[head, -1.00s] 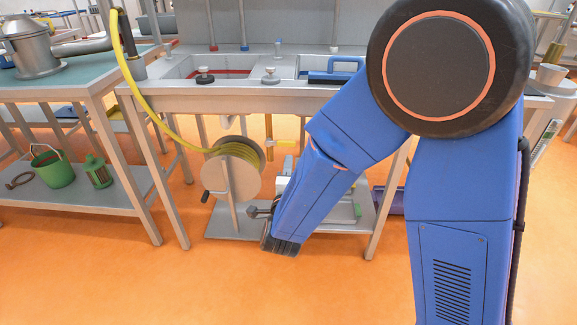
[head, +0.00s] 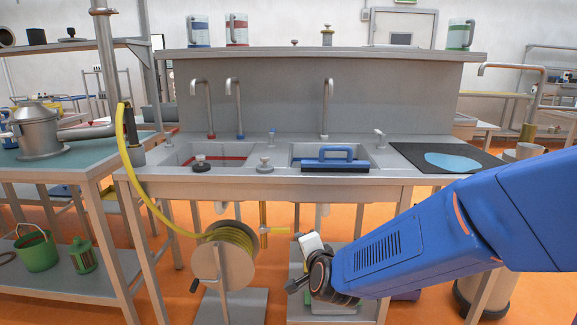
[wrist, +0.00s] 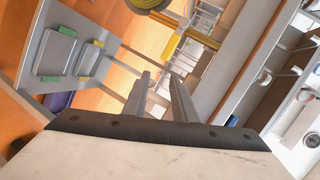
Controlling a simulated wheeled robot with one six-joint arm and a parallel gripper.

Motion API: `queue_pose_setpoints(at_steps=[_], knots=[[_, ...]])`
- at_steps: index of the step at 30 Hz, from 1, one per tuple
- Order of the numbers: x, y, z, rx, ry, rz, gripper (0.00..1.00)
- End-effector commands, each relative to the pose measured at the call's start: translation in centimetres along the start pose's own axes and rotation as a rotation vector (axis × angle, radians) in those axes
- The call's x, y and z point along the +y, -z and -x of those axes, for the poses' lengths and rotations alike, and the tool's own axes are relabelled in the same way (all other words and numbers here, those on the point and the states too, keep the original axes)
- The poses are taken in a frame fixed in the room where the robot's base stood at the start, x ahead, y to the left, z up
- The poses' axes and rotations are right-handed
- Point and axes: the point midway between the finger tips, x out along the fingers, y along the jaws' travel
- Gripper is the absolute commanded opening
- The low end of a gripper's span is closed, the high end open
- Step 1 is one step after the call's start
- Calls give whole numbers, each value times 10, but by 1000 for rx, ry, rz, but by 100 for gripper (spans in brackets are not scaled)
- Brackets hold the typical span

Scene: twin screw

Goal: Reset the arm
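My blue arm reaches in from the right edge of the head view, low across the front of the sink bench. Its dark wrist ends at my gripper (head: 297,286), just right of the hose reel (head: 223,262). In the wrist view my gripper (wrist: 161,75) shows two grey fingers, apart with nothing between them. Whether it touches anything under the bench cannot be told.
The steel sink bench (head: 240,176) stands ahead, with a blue-handled tool (head: 335,158) on its sink. A side table (head: 85,160) is at left, with a green bucket (head: 37,250) below. Trays (wrist: 55,52) lie on the lower shelf.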

Motion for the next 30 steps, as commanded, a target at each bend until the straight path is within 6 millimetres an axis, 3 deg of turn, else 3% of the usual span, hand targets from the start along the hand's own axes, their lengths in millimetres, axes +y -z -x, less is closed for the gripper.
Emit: queue_pose_setpoints(at_steps=[7, 14, 20, 30], knots=[[5, 35, 48, -128, -96, 225, 25], [26, 64, 106, -240, -197, 462, 25], [55, 90, 167, -332, -303, 667, 25], [118, 128, 286, -488, -529, 965, 25]])
